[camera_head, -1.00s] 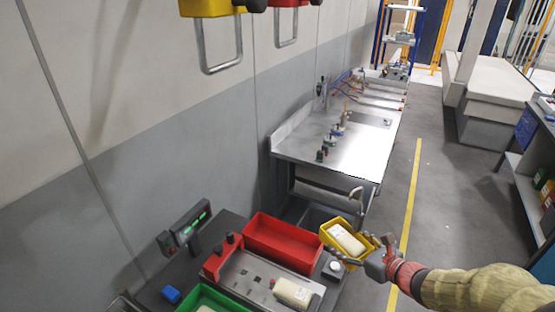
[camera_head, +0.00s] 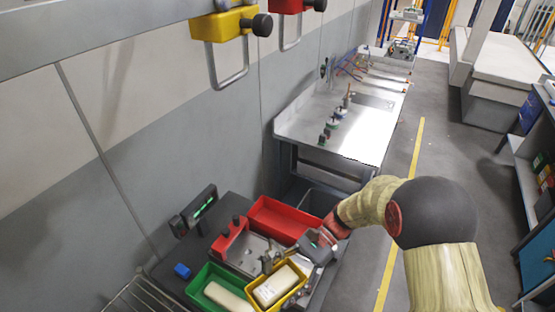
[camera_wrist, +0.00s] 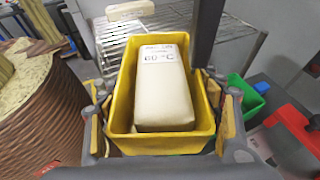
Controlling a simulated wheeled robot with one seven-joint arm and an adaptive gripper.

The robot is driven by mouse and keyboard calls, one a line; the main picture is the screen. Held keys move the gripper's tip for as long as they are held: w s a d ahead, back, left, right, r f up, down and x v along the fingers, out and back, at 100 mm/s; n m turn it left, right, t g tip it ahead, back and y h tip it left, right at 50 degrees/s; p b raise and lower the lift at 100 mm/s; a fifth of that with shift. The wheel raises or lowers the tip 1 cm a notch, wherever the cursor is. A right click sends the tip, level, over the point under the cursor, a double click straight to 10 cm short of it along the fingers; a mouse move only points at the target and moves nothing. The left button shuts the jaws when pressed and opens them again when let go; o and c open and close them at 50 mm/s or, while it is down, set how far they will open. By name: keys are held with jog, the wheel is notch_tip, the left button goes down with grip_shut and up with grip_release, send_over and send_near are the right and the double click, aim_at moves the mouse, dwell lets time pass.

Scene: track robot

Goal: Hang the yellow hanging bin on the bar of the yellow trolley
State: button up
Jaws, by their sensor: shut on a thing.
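The yellow hanging bin (camera_head: 258,302) is held in front of the bench, with a cream block inside. My gripper (camera_head: 286,268) is shut on it, and in the wrist view the fingers (camera_wrist: 162,118) grip both sides of the yellow bin (camera_wrist: 207,125). The block's label reads 60 °C. The bin looks level; its exact height above the bench I cannot tell. The yellow trolley (camera_head: 230,24) is at the top of the head view, with its metal bar loop (camera_head: 243,82) hanging empty, above and left of my gripper.
A red trolley (camera_head: 288,5) hangs beside the yellow one. A red bin (camera_head: 300,218) and a green bin (camera_head: 212,272) stand on the dark bench (camera_head: 165,270). A wire rack (camera_head: 140,295) is at the lower left.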

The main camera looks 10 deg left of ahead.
aim_at(281, 301)
jog(key=s+n+g+h, duration=0.1)
jog(key=n+h, duration=0.1)
jog(key=s+d+n+h+p, duration=0.1)
jog(key=s+n+h, duration=0.1)
jog(key=s+r+n+g+h+p, duration=0.1)
jog(key=s+n+h, duration=0.1)
jog(key=shift+d+g+h, duration=0.25)
jog(key=shift+g+h, duration=0.05)
jog(key=d+r+n+t+h+p, duration=0.8)
jog(key=n+t+h, duration=0.3)
jog(key=n+h, duration=0.55)
jog(key=w+a+r+n+t+y+p, duration=0.1)
jog(key=w+r+n+t+y+p, duration=0.25)
jog(key=w+r+n+t, duration=0.65)
jog(key=w+a+r+n+t+y+p, duration=0.1)
jog(key=a+r+n+t+y+p, duration=0.15)
jog(key=a+r+n+y, duration=0.4)
jog(key=w+a+r+n+t+y+p, duration=0.1)
jog(key=a+r+t, duration=0.25)
jog(key=r, duration=0.55)
jog(key=w+a+f+b, duration=0.1)
jog(key=w+a+f, duration=0.1)
jog(key=a, duration=0.7)
jog(key=shift+w+f+g+b, duration=0.25)
jog(key=shift+w+g+b, duration=0.05)
jog(key=shift+w+b, duration=0.15)
